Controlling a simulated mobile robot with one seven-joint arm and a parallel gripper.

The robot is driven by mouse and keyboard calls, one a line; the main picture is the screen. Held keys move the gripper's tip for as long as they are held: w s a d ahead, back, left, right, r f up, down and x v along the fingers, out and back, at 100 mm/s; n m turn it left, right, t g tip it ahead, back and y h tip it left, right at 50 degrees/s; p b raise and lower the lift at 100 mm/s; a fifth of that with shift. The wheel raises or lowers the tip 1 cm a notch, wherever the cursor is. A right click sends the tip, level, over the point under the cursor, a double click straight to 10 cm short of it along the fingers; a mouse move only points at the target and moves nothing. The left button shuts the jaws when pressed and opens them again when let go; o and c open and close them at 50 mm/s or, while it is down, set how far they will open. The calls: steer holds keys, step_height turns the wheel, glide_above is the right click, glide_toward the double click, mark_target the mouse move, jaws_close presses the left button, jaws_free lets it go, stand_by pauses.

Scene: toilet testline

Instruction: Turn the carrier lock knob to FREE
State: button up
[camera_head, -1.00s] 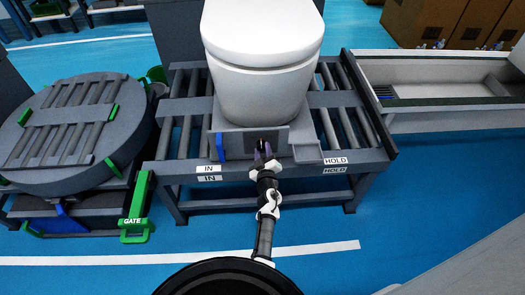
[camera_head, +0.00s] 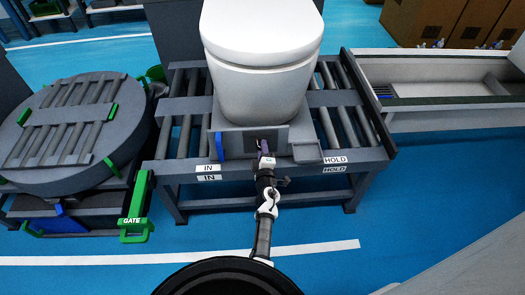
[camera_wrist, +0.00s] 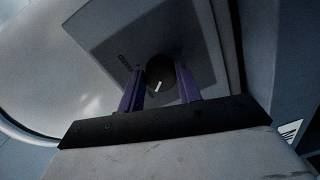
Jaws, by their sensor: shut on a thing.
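The carrier lock knob (camera_wrist: 160,76) is a dark round knob with a white pointer line. It sits on the grey front panel (camera_wrist: 120,40) of the carrier, with small lettering beside it that is too dim to read fully. My gripper (camera_wrist: 160,90) has its two purple fingers on either side of the knob and is shut on it. In the head view my gripper (camera_head: 264,148) reaches the carrier's front face (camera_head: 239,143), and the knob is hidden there. A white toilet (camera_head: 262,70) stands upright on the carrier.
The carrier rests on a roller conveyor (camera_head: 185,120) with IN and HOLD labels at its front edge. A round roller turntable (camera_head: 70,120) and a green GATE handle (camera_head: 135,212) are at the left. A long trough (camera_head: 440,80) is at the right.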

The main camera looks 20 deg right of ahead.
stand_by(0.5)
steer(key=o, duration=1)
steer(key=shift+s, duration=0.15)
